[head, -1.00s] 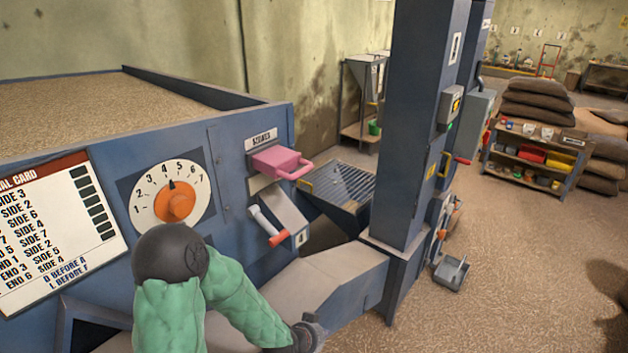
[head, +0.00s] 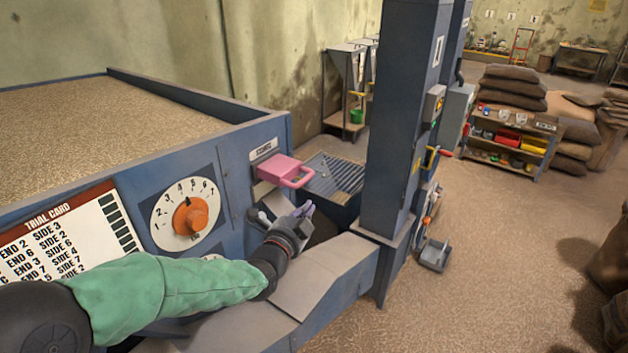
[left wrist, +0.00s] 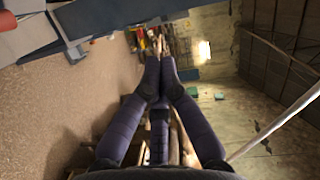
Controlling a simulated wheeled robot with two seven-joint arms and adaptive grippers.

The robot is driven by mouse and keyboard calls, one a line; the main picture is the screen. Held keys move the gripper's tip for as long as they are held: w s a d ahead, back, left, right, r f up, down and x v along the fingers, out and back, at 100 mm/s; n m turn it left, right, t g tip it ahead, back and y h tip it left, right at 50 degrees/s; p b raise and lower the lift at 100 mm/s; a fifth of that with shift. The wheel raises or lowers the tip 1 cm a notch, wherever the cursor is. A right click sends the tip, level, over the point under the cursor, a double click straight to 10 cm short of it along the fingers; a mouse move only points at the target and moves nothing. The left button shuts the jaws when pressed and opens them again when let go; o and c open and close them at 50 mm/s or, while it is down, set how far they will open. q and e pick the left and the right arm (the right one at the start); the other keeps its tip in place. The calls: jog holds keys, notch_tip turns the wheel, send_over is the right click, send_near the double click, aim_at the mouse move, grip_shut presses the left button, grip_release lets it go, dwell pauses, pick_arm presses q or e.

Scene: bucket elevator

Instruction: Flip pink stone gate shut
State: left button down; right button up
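The pink stone gate (head: 282,170) is a pink block with a loop handle. It sticks out from the blue machine's side under a small label plate. My left gripper (head: 306,210) is below the handle and a little to its right, in front of the chute; no contact with the gate shows. In the left wrist view its two dark fingers (left wrist: 160,72) converge until their tips nearly meet, with nothing visible held between them. The gate does not clearly show in that view. My right gripper is in neither view.
An orange dial (head: 190,216) and a trial card (head: 70,238) are on the machine's side (head: 237,165). A grated hopper (head: 345,172) lies behind the gate. A tall blue column (head: 402,120) stands to the right. My gripper partly hides the lever below the gate.

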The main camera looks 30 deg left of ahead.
pick_arm(q)
jog(key=shift+r, duration=0.35)
jog(key=shift+w, duration=0.15)
jog(key=w+a+f+p, duration=0.1)
jog(key=w+a+p, duration=0.2)
jog(key=w, duration=0.7)
jog(key=shift+a+f, duration=0.2)
jog(key=shift+a, duration=0.95)
jog(key=shift+a, duration=0.1)
